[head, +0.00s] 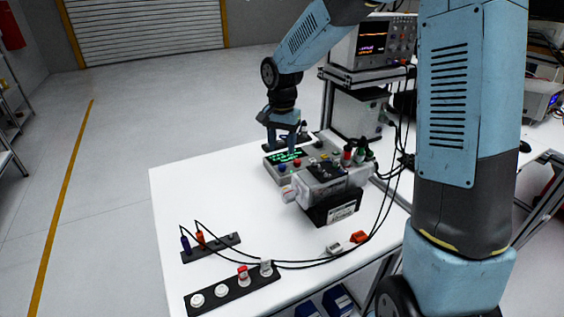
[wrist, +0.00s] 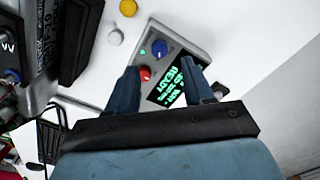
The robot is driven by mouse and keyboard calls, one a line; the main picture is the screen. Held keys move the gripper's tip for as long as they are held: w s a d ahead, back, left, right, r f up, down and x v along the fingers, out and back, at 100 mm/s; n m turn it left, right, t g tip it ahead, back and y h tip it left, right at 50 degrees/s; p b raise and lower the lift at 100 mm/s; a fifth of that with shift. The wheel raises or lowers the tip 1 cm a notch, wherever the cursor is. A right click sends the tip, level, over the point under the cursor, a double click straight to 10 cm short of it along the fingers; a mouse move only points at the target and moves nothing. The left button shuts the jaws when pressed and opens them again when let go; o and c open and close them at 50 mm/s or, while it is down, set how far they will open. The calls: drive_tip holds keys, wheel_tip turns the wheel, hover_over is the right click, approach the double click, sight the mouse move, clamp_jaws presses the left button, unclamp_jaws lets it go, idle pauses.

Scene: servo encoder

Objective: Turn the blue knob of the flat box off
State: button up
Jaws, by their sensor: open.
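The flat box (wrist: 182,47) is a grey panel lying on the white table, with a lit green-text display (wrist: 172,88). Its blue knob (wrist: 160,48) stands beyond a red knob (wrist: 145,73) in the wrist view. In the head view the box (head: 272,170) is at the table's back, with the blue knob (head: 283,167) on its near side. My gripper (wrist: 160,66) is open and empty above the box. Its fingers straddle the red knob and display in the wrist picture, with the blue knob just past the tips. I cannot tell the height gap.
A motor unit on a black base (head: 335,208) stands right of the box. An instrument rack (head: 355,120) is behind it. Cables cross the table to socket strips (head: 232,290) at the front. The table's left middle is clear.

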sight(282, 165)
wheel_tip(282, 165, down, 7)
drive_tip(key=shift+r, duration=0.2)
idle(0.3)
clamp_jaws()
